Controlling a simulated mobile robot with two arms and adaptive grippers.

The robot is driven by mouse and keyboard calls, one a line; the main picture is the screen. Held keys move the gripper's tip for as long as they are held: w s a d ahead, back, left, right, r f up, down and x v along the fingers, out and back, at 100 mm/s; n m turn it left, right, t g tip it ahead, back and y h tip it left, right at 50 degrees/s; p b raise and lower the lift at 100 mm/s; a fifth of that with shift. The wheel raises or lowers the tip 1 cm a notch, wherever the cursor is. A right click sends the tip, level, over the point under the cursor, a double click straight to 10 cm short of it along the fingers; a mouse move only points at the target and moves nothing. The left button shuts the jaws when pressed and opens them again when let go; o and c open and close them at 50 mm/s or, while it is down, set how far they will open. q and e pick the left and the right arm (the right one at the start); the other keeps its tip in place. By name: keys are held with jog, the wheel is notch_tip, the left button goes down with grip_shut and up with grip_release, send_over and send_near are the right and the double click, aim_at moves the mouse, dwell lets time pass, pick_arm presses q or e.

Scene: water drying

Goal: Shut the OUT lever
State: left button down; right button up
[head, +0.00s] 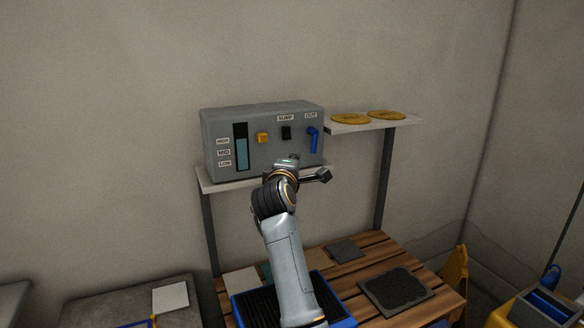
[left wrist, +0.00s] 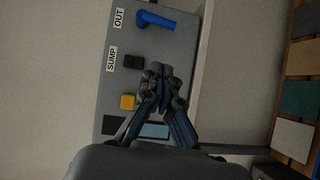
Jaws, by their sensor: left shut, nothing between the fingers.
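The blue OUT lever (head: 313,140) is on the right end of the grey control box (head: 215,122), under the OUT label, with its handle hanging down. It also shows in the left wrist view (left wrist: 155,20), at the top, clear of the fingers. My left gripper (head: 325,176) is shut and empty, just in front of the box's lower edge, below the lever and apart from it. Its closed fingertips show in the left wrist view (left wrist: 161,70), near the black SUMP control (left wrist: 133,62). My right gripper is in neither view.
A yellow knob (head: 262,138) and a level gauge (head: 241,148) are left of the SUMP control. A side shelf (head: 400,123) holds yellow discs. Below are a slatted wooden table (head: 440,297), a blue-rimmed tray (head: 343,322) and a dark mat (head: 396,289).

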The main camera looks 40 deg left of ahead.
pick_arm(q)
jog(key=v, duration=0.2)
jog(key=shift+s+r, duration=0.15)
jog(key=shift+s, duration=0.1)
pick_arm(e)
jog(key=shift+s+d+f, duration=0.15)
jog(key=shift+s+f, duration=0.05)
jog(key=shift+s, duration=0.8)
pick_arm(q)
jog(key=shift+w, duration=0.1)
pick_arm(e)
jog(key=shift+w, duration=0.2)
